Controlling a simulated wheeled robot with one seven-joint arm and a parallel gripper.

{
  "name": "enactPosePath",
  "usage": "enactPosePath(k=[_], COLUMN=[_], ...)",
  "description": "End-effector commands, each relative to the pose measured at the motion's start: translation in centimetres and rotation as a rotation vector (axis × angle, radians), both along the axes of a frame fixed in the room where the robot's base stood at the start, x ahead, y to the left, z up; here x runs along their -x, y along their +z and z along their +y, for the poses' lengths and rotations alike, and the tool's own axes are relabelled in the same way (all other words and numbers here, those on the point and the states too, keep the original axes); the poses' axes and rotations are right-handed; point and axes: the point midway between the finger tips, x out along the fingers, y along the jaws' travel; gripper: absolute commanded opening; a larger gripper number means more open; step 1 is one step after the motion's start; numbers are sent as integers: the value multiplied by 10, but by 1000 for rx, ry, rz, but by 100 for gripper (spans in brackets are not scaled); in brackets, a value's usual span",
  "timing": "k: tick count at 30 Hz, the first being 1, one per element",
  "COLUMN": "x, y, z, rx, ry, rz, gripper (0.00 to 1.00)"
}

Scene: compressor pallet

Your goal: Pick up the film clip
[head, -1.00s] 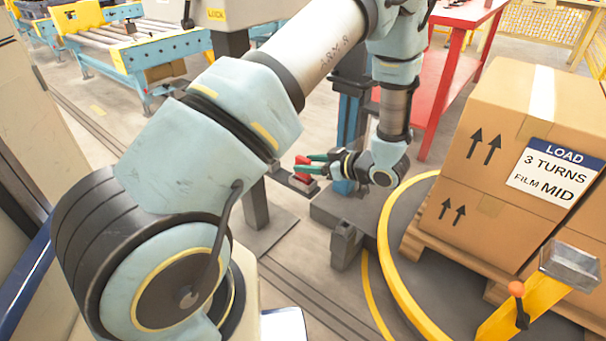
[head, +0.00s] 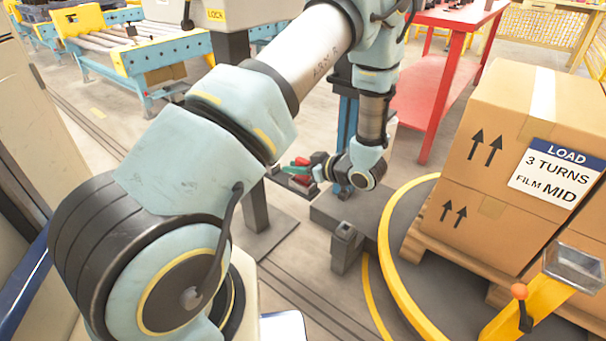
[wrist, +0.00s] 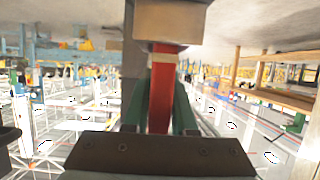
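The red film clip (head: 302,161) shows in the head view at the stand beside the blue column. In the wrist view it is an upright red bar (wrist: 163,95) running up to a pale block (wrist: 170,22). My gripper (head: 297,169) is at the clip, with its green fingers reaching left. In the wrist view the two green fingers (wrist: 166,98) lie on either side of the red bar, very close to it. Whether they touch or press on it is not clear. The far side of the clip is hidden.
The dark base of the column (head: 330,213) lies just below my gripper. A yellow ring (head: 388,255) surrounds the turntable with stacked cartons (head: 500,215) at right. A red table (head: 440,85) stands behind, and a roller conveyor (head: 140,50) at back left.

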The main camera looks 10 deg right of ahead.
Motion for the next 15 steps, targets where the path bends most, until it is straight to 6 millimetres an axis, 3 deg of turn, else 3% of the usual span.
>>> enactPosePath(k=[1, 6, 15], x=[0, 0, 0], y=[0, 0, 0], z=[0, 0, 0], rx=[0, 0, 0], ry=[0, 0, 0], rz=[0, 0, 0], gripper=[18, 0, 0])
